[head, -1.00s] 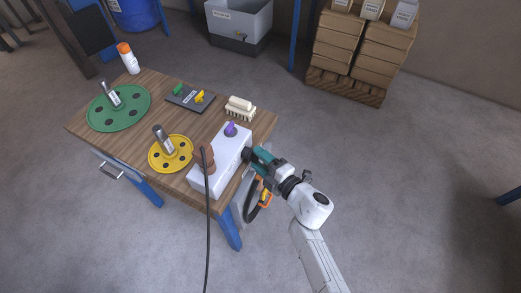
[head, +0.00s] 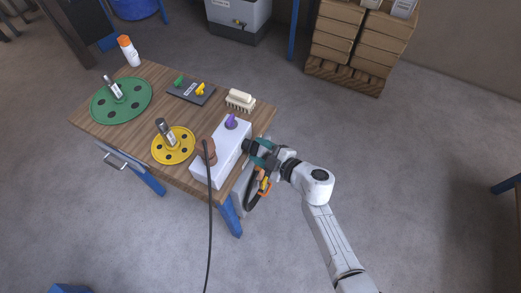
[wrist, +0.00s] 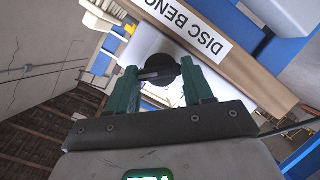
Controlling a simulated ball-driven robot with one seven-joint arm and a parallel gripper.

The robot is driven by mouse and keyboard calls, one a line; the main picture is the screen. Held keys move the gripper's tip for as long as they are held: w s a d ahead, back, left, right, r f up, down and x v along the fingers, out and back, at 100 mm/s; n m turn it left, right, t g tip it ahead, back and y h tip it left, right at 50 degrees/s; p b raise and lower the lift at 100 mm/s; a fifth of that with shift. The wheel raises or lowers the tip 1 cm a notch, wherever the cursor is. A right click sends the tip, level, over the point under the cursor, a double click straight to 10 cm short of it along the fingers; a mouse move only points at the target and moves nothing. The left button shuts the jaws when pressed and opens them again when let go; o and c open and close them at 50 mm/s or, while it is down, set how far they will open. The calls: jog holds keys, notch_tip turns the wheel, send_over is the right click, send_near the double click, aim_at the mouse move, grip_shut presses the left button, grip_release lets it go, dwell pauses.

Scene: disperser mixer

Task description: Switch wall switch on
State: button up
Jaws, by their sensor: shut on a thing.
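A white box (head: 220,158) stands on the front right corner of the wooden table. A round black knob (wrist: 160,70) with a raised bar sticks out of the box's side, and I take it to be the switch. My gripper (wrist: 160,76) has one green finger on either side of the knob and is shut on it. In the head view my gripper (head: 251,148) reaches the box's right side from the right. The bar looks nearly level in the wrist view. The knob's contact sides are partly hidden by the fingers.
A purple knob (head: 231,122) and a brown plug with a black cable (head: 210,195) are on the box. Green (head: 121,99) and yellow (head: 174,146) discs, a brush (head: 240,100) and a spray can (head: 129,50) share the table.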

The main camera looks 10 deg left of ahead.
jog(key=shift+f, duration=0.1)
jog(key=o, duration=1)
jog(key=shift+o, duration=0.2)
jog(key=shift+d, duration=0.1)
jog(key=v, duration=1)
jog(key=shift+s+d, duration=0.25)
